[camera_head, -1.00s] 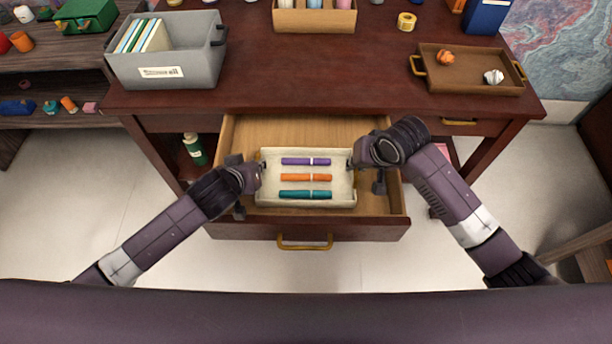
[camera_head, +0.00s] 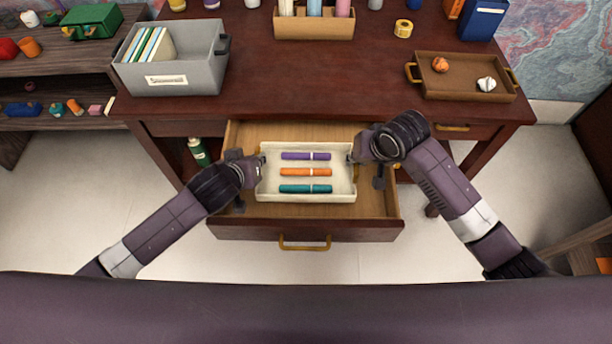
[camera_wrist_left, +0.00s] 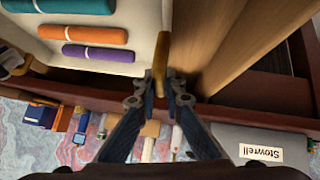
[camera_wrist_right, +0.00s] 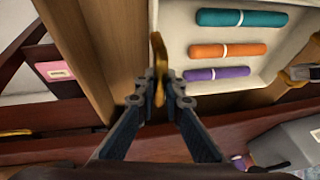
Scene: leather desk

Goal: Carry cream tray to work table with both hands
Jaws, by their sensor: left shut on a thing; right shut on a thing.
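The cream tray (camera_head: 306,195) is at the open drawer (camera_head: 260,222) of the dark red desk. It carries a purple (camera_head: 305,156), an orange (camera_head: 305,172) and a teal (camera_head: 305,188) rolled item, each with a pale band. My left gripper (camera_head: 258,170) is shut on the tray's brass handle (camera_wrist_left: 162,58) at the left end. My right gripper (camera_head: 354,158) is shut on the other brass handle (camera_wrist_right: 157,65) at the right end. The tray looks level; whether it still touches the drawer floor I cannot tell.
On the desk top (camera_head: 310,90) stand a grey labelled bin (camera_head: 175,80), a wooden holder (camera_head: 313,26), a yellow tape roll (camera_head: 403,28) and a brown tray (camera_head: 465,90) with crumpled balls. The desk's middle is clear. A shelf (camera_head: 60,75) stands at the left.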

